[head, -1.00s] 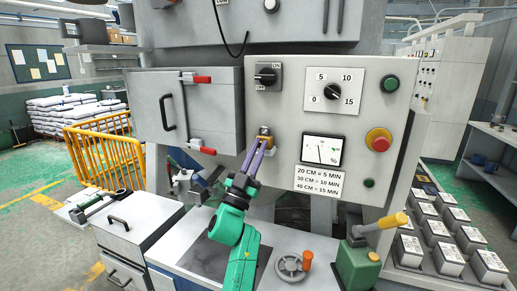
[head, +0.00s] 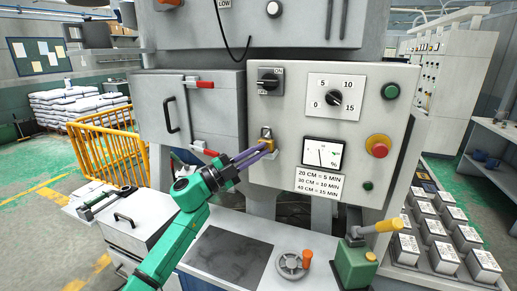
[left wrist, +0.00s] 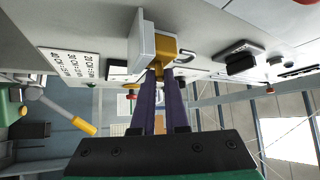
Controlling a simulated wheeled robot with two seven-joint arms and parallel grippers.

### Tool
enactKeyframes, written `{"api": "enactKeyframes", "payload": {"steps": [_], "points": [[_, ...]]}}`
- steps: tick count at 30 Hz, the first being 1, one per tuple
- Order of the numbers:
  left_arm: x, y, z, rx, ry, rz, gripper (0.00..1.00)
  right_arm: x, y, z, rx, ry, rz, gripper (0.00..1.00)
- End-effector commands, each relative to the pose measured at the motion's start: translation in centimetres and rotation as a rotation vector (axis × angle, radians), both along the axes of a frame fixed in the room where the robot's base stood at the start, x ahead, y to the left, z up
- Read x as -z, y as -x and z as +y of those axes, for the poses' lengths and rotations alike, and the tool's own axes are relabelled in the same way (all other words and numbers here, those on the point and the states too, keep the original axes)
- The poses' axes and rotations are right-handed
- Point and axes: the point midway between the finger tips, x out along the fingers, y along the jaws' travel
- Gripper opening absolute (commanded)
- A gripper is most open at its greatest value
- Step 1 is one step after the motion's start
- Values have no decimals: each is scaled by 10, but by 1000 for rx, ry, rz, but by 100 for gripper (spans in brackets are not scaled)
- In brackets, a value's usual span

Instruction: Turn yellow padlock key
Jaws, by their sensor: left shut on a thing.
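The yellow padlock (head: 267,143) hangs on a small metal hasp on the front of the grey control panel, left of the white dial meter. In the left wrist view the padlock (left wrist: 166,48) is straight ahead, beside a grey metal plate. My left gripper (head: 270,149) reaches it from the lower left in the head view. Its purple fingers are close together, with their tips at the padlock's key side. In the left wrist view the left gripper (left wrist: 158,74) is shut on the key, which is mostly hidden between the fingertips. My right gripper is not in view.
The panel carries an on/off switch (head: 270,81), a timer knob (head: 334,98), a meter (head: 322,153) and a red stop button (head: 379,145). Below are a handwheel (head: 291,264) and a green unit with a yellow handle (head: 357,262). A grey cabinet door (head: 190,110) is at left.

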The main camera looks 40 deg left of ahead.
Motion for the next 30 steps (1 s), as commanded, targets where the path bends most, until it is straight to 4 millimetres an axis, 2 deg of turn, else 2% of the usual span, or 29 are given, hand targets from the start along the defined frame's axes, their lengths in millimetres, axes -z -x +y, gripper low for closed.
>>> {"api": "enactKeyframes", "payload": {"steps": [9, 25, 26, 27, 28, 30], "points": [[-2, 0, 0, 0, -123, 41, 0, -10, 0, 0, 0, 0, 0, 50], [-2, 0, 0, 0, -144, 48, 0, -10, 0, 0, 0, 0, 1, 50], [-2, 0, 0, 0, -144, 48, 23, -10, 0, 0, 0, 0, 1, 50], [-2, 0, 0, -1, -144, 48, 38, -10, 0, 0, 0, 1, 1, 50], [-2, 0, 0, 0, -144, 49, 42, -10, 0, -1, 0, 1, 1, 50], [-1, 0, 0, 0, -144, 50, 42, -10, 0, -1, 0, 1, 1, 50]]}}
